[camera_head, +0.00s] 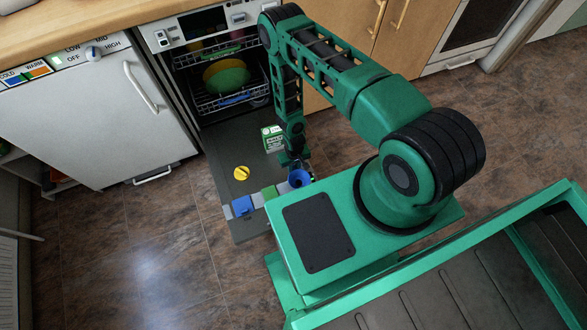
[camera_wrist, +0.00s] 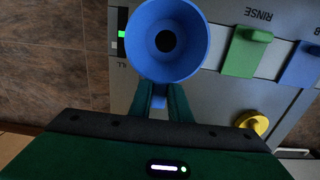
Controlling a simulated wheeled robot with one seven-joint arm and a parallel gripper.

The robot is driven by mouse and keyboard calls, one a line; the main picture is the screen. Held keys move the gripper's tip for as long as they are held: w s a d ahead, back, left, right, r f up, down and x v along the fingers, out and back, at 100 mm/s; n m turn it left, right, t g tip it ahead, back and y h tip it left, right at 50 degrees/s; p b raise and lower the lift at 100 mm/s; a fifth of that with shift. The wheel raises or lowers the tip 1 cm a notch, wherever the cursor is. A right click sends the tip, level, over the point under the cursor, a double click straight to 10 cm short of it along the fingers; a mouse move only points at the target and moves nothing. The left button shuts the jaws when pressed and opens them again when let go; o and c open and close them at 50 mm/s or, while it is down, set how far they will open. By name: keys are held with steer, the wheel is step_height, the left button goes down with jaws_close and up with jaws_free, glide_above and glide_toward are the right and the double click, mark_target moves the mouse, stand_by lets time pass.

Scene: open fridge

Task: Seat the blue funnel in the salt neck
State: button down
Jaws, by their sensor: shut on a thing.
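The blue funnel (camera_wrist: 186,64) is held by its short handle between the fingers of my gripper (camera_wrist: 160,98), with its wide mouth facing the wrist camera and a dark round hole at its centre. In the head view the funnel (camera_head: 299,178) is just beyond the corner of my base, near the right end of the open dishwasher door (camera_head: 217,159), and my gripper (camera_head: 293,159) is partly hidden by the arm. The salt neck is not distinguishable; the funnel covers what lies behind it. I cannot tell whether the funnel is seated or hovering above the door.
A yellow cap (camera_head: 241,173) lies on the door; it also shows in the wrist view (camera_wrist: 252,122). Green (camera_wrist: 245,52) and blue (camera_wrist: 302,64) flaps line the panel near "RINSE". A green-white box (camera_head: 272,138) stands beside my arm.

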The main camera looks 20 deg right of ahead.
steer(key=c, duration=1.6)
jaws_free()
steer(key=shift+o, duration=0.2)
steer(key=shift+r, duration=0.1)
steer(key=shift+r, duration=3.45)
